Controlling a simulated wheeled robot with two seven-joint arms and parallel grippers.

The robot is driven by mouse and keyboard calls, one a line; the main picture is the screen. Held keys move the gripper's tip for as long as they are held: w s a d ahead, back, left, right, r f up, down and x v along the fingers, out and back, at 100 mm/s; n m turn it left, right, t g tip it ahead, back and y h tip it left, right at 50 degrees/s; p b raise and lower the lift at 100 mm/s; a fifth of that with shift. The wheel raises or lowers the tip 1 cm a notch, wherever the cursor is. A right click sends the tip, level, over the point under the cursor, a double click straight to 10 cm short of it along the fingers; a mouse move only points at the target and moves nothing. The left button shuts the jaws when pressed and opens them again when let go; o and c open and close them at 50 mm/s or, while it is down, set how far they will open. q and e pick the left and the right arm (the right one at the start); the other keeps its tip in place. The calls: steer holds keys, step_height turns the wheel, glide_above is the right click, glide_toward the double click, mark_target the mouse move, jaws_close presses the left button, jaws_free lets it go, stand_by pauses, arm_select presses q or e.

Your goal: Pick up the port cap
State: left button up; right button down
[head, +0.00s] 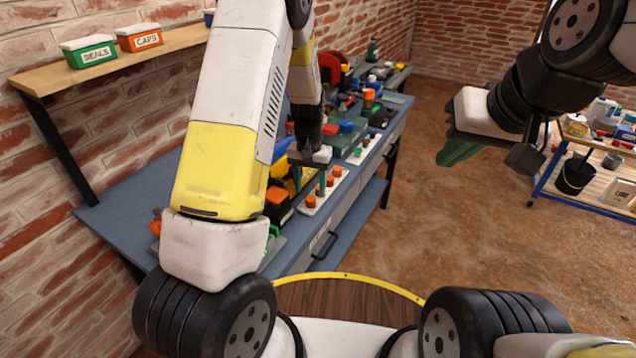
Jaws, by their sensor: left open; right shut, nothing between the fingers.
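Several orange caps (310,201) stand in a row on a white strip on the blue workbench (115,215). I cannot tell which of them is the port cap. My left gripper (309,187) points down with its teal fingers apart, over or beside the row of orange caps. Nothing is seen between its fingers, and whether it touches a cap cannot be told. My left arm hides part of the bench. My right gripper (458,154), with green fingers, is shut and empty, in the air over the floor, away from the bench.
A wall shelf (130,62) holds a green SEALS box (88,52) and an orange CAPS box (139,38). Tools and parts crowd the bench beyond my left gripper. A cart (600,185) with a black bucket (575,177) stands right. The floor between is clear.

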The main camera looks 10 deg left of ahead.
mark_target(311, 197)
arm_select(q)
step_height(311, 197, down, 3)
steer(key=shift+s+d+f, duration=0.1)
steer(key=shift+d+f, duration=0.05)
steer(key=shift+f, duration=0.05)
steer(key=shift+c, duration=0.2)
jaws_close()
steer(key=shift+r, duration=0.1)
